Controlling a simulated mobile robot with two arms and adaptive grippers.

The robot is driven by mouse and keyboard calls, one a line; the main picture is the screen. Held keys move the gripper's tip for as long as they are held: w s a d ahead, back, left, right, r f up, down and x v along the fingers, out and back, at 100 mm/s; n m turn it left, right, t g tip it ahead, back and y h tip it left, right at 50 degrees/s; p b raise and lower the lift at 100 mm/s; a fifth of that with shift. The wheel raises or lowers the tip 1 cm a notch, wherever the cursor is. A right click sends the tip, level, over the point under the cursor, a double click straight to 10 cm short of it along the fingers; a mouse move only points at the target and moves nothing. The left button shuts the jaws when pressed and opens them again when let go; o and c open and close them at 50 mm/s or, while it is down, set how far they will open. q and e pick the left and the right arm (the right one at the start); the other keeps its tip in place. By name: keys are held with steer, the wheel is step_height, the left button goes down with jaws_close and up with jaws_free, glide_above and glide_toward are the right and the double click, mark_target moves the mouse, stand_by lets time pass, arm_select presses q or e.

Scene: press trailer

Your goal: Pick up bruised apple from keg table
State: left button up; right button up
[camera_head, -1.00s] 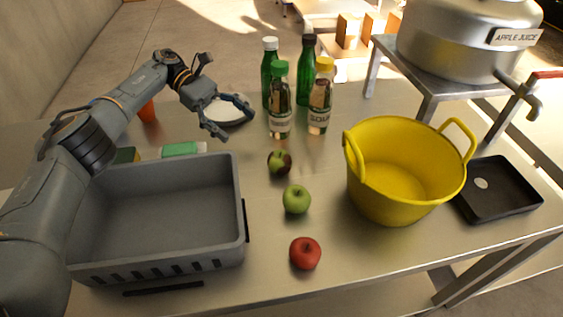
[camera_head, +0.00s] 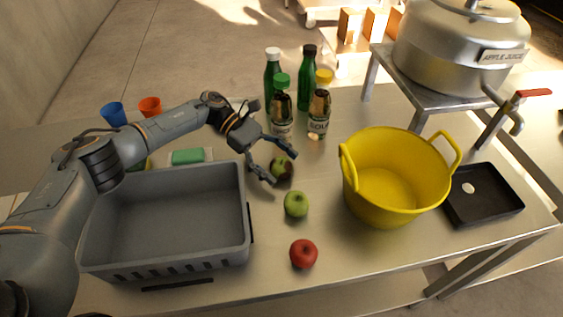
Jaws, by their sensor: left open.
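The bruised apple (camera_head: 283,170), green with a dark brown patch, sits on the metal keg table (camera_head: 330,238) in front of the bottles. My left gripper (camera_head: 281,168) is open, its two fingers pointing right, with the apple close at its fingertips. One finger passes behind or above the apple and the other is at its near left; I cannot tell if they touch it. A plain green apple (camera_head: 296,204) and a red apple (camera_head: 303,253) lie nearer the front edge. My right gripper is not in view.
A grey crate (camera_head: 250,225) stands left of the apples and a yellow tub (camera_head: 392,178) stands right. Several bottles (camera_head: 318,118) stand just behind the bruised apple. A black tray (camera_head: 484,196) and the apple juice keg (camera_head: 458,48) on its stand are at right.

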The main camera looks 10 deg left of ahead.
arm_select(q)
steer(key=shift+s+d+f, duration=0.1)
steer(key=shift+d+f, duration=0.1)
steer(key=shift+d, duration=0.1)
steer(key=c, duration=1.3)
